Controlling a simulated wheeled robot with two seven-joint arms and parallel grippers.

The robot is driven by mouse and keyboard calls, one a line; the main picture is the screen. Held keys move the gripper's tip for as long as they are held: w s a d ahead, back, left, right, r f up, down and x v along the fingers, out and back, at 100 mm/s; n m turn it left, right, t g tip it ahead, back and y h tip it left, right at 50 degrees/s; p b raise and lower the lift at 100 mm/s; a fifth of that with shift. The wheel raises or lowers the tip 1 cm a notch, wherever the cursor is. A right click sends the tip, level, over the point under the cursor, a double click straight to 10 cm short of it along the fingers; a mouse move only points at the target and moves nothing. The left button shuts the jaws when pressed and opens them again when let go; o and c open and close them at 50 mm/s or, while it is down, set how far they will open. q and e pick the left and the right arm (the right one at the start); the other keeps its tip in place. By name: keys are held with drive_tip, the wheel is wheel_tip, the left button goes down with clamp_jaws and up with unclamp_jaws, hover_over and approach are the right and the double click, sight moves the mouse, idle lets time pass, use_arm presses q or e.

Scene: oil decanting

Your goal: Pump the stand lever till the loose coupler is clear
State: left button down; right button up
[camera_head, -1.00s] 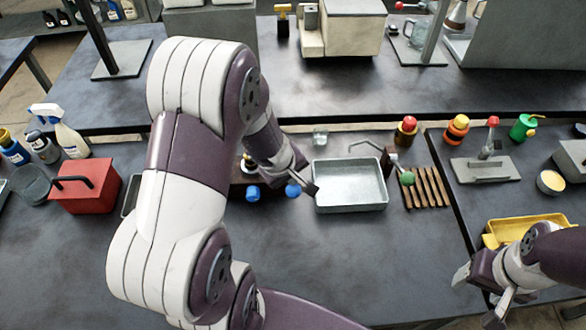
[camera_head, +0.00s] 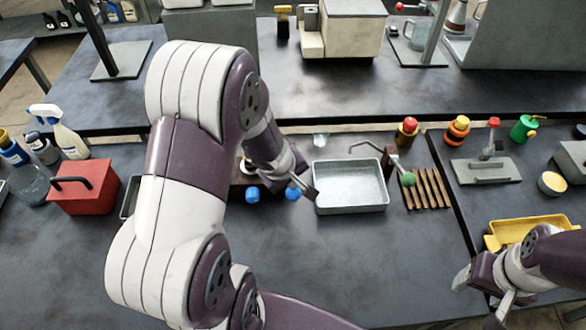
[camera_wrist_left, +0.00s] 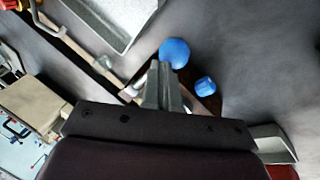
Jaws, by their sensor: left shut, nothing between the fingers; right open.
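My left gripper (camera_head: 306,189) is shut and empty, between the blue parts and the metal tray. In the left wrist view its closed fingers (camera_wrist_left: 163,84) are close to a round blue knob (camera_wrist_left: 175,52); I cannot tell if they touch. A smaller blue cylinder (camera_wrist_left: 205,86) lies to the right of the fingers. In the head view the blue parts are a left one (camera_head: 252,194) and a right one (camera_head: 292,192), at the front of a dark brown stand (camera_head: 237,191) mostly hidden by my left arm. Which part is the coupler is unclear. My right gripper (camera_head: 484,290) is open and empty.
The metal tray (camera_head: 350,208) is right of the left gripper, with a green-knobbed lever (camera_head: 407,178) and wooden slats (camera_head: 428,190) beyond. A red box (camera_head: 82,190) stands left. A yellow tray (camera_head: 490,242) is behind the right gripper.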

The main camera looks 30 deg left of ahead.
use_arm(q)
drive_tip(key=shift+w+a+r+p, duration=0.1)
drive_tip(key=shift+w+r+p, duration=0.05)
drive_tip(key=shift+r+p, duration=0.35)
drive_tip(key=shift+w+a+r+p, duration=0.1)
drive_tip(key=shift+r+p, duration=0.4)
drive_tip(key=shift+w+a+r+p, duration=0.2)
drive_tip(key=shift+w+r+p, duration=0.1)
drive_tip(key=shift+r+p, duration=0.4)
drive_tip(key=shift+w+a+r+p, duration=0.15)
drive_tip(key=shift+w+r+p, duration=0.2)
drive_tip(key=shift+r+p, duration=0.35)
drive_tip(key=shift+w+a+r+p, duration=0.2)
drive_tip(key=shift+w+r+p, duration=0.1)
drive_tip(key=shift+r+p, duration=0.4)
drive_tip(key=shift+f, duration=0.15)
drive_tip(key=r+p, duration=0.1)
drive_tip(key=w+r+p, duration=0.1)
drive_tip(key=r+p, duration=0.1)
drive_tip(key=a+r+p, duration=0.1)
drive_tip(key=p, duration=0.1)
drive_tip(key=shift+w+r, duration=0.25)
drive_tip(key=shift+w, duration=0.15)
